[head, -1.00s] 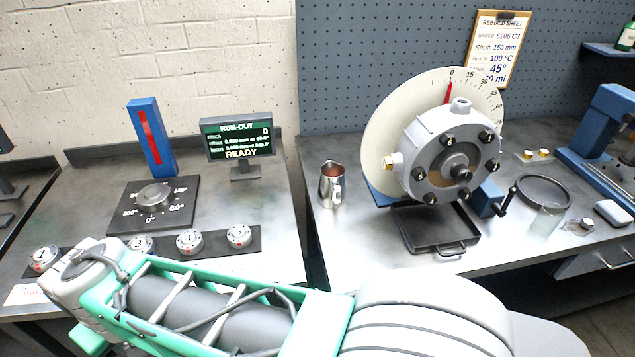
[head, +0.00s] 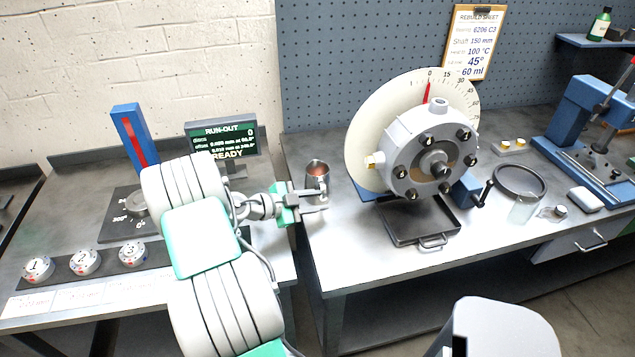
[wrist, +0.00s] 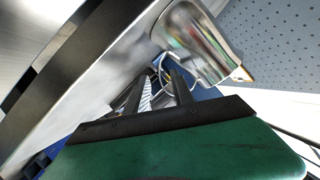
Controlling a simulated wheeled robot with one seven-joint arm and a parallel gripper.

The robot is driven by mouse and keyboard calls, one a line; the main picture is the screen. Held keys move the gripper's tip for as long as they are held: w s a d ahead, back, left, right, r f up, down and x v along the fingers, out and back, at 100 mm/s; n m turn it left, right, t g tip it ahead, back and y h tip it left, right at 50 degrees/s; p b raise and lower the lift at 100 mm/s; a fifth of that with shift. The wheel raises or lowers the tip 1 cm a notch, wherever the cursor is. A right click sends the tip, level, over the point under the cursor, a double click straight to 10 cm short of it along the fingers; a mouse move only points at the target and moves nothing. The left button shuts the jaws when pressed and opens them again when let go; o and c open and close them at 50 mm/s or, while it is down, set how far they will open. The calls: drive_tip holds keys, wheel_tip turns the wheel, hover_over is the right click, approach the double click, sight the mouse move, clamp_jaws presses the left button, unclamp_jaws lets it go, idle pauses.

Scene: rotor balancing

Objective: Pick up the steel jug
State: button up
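The steel jug (head: 317,180) stands upright near the left edge of the right-hand bench, brownish inside. My gripper (head: 322,200) reaches in from the left, low at the jug's near side. Its two fingers are apart. In the wrist view the shiny jug (wrist: 196,42) is just beyond the fingers, at the top centre. Its thin handle shows near the gap between the dark fingertips (wrist: 158,82). I cannot tell whether either finger touches the handle.
The rotor housing with its dial (head: 425,155) stands right of the jug, above a dark drip tray (head: 405,227). The run-out display (head: 222,140) is left of the jug. A gap separates the two benches. The bench front between jug and tray is clear.

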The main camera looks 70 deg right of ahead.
drive_tip(key=shift+x, duration=1.05)
drive_tip(key=shift+c, duration=0.6)
clamp_jaws()
drive_tip(key=shift+r, duration=0.15)
